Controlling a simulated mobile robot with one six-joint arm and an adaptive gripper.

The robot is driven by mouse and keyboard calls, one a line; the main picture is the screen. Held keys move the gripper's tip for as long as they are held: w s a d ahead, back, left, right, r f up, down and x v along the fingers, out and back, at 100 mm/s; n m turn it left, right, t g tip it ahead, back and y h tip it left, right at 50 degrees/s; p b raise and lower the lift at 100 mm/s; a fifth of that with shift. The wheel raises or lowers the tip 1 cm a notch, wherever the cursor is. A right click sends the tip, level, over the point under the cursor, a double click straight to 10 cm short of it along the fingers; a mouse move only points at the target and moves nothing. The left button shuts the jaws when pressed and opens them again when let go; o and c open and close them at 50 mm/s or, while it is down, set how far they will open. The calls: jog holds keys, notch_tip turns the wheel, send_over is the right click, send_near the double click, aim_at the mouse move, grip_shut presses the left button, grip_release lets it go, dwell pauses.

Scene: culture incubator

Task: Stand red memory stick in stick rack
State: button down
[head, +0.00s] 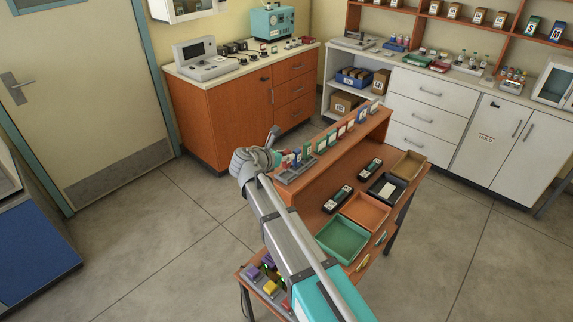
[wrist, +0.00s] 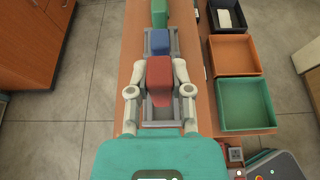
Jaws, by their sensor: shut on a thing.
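My gripper (wrist: 159,92) is shut on the red memory stick (wrist: 159,78), with one finger on each side of it. The stick is over or in the near end of the grey stick rack (wrist: 160,124); I cannot tell whether its foot touches the rack. A blue stick (wrist: 158,42) stands in the rack just beyond the red one, and a green stick (wrist: 159,14) stands farther along. In the head view my gripper (head: 278,158) is at the left end of the rack (head: 295,176), on the raised shelf. The red stick is mostly hidden there.
Several upright sticks and cards line the shelf (head: 322,157) to the right. Below it the table holds a green tray (head: 343,238), an orange tray (head: 366,211) and a dark tray (head: 386,188). Floor left of the shelf is clear.

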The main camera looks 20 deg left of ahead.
jog(key=shift+f+b, duration=0.9)
jog(key=shift+f, duration=0.3)
jog(key=shift+f, duration=0.2)
jog(key=c, duration=0.5)
grip_release()
jog(key=shift+r, duration=0.1)
jog(key=shift+c, duration=0.2)
jog(key=shift+r, duration=0.2)
jog(key=p+v, duration=0.4)
jog(key=v, duration=0.8)
jog(key=shift+p, duration=0.35)
jog(key=shift+d, duration=0.15)
